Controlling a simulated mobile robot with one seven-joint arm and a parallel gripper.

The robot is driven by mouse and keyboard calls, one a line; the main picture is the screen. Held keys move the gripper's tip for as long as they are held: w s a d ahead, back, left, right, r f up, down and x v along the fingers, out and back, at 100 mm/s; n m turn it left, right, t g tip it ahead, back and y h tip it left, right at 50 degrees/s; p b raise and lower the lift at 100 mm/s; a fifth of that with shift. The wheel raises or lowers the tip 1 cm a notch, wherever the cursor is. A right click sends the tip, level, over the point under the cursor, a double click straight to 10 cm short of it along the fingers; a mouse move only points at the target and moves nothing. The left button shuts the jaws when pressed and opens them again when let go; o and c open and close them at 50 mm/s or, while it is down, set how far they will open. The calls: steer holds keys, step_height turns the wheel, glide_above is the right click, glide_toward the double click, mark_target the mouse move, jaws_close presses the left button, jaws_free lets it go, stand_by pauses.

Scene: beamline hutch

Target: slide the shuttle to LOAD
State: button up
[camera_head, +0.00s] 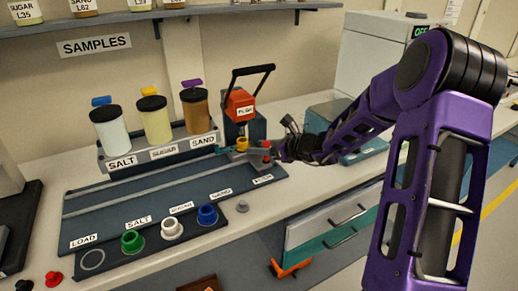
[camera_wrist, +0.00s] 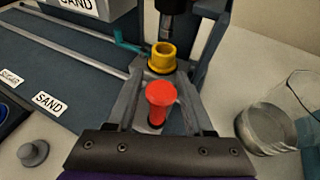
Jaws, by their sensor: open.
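The shuttle stands at the right end of the slide track (camera_head: 150,183), under the red-headed press. It carries a yellow cup (camera_wrist: 161,58) and an upright red knob (camera_wrist: 158,98), which also shows in the head view (camera_head: 266,145). My gripper (camera_wrist: 160,82) is open, with its fingers on either side of the red knob; I cannot tell whether they touch it. In the head view my gripper (camera_head: 275,151) reaches in from the right. The LOAD label (camera_head: 84,242) is at the track's far left end. Much of the shuttle's body is hidden by my fingers.
Salt (camera_head: 112,130), sugar (camera_head: 155,118) and sand (camera_head: 195,108) canisters stand behind the track. The press (camera_head: 240,104) is above its right end. Green, white and blue pieces (camera_head: 207,214) line the front. The track looks clear leftward.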

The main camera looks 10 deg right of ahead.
steer(key=shift+w+a, duration=0.15)
steer(key=shift+c, duration=0.2)
jaws_close()
stand_by(1.2)
